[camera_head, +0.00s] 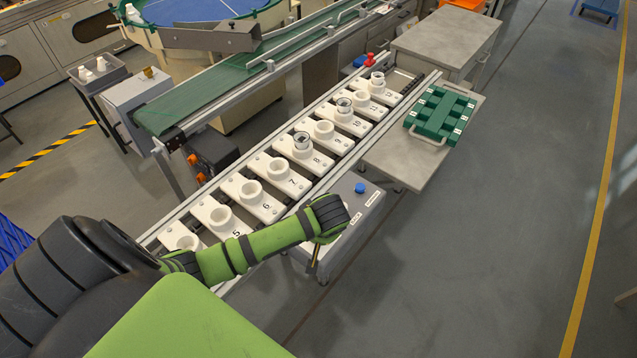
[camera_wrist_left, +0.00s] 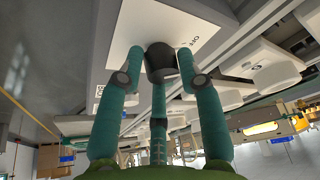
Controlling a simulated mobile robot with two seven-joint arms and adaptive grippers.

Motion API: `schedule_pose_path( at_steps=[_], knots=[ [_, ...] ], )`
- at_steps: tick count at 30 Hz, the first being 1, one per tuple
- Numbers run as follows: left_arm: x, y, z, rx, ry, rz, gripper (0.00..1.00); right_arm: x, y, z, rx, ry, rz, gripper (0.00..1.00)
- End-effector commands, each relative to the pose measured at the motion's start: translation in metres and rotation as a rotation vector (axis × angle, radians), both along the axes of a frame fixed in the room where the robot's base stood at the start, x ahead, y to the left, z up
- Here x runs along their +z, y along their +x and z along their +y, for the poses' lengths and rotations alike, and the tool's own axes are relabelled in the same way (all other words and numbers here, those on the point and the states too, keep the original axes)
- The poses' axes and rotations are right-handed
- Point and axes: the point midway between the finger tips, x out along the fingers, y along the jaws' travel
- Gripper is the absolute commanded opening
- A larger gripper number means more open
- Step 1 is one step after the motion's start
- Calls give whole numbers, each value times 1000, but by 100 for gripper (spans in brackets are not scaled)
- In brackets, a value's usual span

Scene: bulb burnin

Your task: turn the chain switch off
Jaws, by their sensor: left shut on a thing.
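In the head view my left gripper (camera_head: 328,215) reaches in from the left to the grey control box (camera_head: 345,245) beside the conveyor; it hides the switch there. In the left wrist view the chain switch is a dark knob (camera_wrist_left: 160,62) on a white plate (camera_wrist_left: 150,28). My left gripper (camera_wrist_left: 158,75) is shut on this knob, its teal fingers around it. An OFF label (camera_wrist_left: 188,42) shows beside the knob, to its right. The exact pointing of the knob cannot be told. My right gripper is not in view.
A blue button (camera_head: 360,187) stands on the box near my gripper. The conveyor (camera_head: 330,180) carries numbered white socket plates (camera_head: 268,202), a few with glass bulbs. A grey table with a green rack (camera_head: 440,113) stands to the right.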

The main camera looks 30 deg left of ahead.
Motion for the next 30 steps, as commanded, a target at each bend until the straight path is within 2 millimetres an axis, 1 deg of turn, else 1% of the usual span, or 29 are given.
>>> schedule_pose_path(
  at_steps=[1, 9, 20, 21, 22, 23, 30],
  knots=[
    [7, 4, 6, 25, 13, -12, 4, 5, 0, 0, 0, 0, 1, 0],
    [6, 5, 8, 74, 17, -14, 4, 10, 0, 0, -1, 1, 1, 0],
    [6, 5, 9, 79, 19, -16, 4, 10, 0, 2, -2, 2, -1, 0],
    [6, 5, 9, 79, 19, -16, 40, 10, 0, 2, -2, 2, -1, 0],
    [6, 5, 9, 79, 19, -16, 52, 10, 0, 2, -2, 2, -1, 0],
    [6, 5, 9, 78, 19, -16, 56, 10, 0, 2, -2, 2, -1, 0],
    [3, 3, 5, 74, 14, -10, 56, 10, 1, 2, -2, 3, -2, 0]
  ],
)
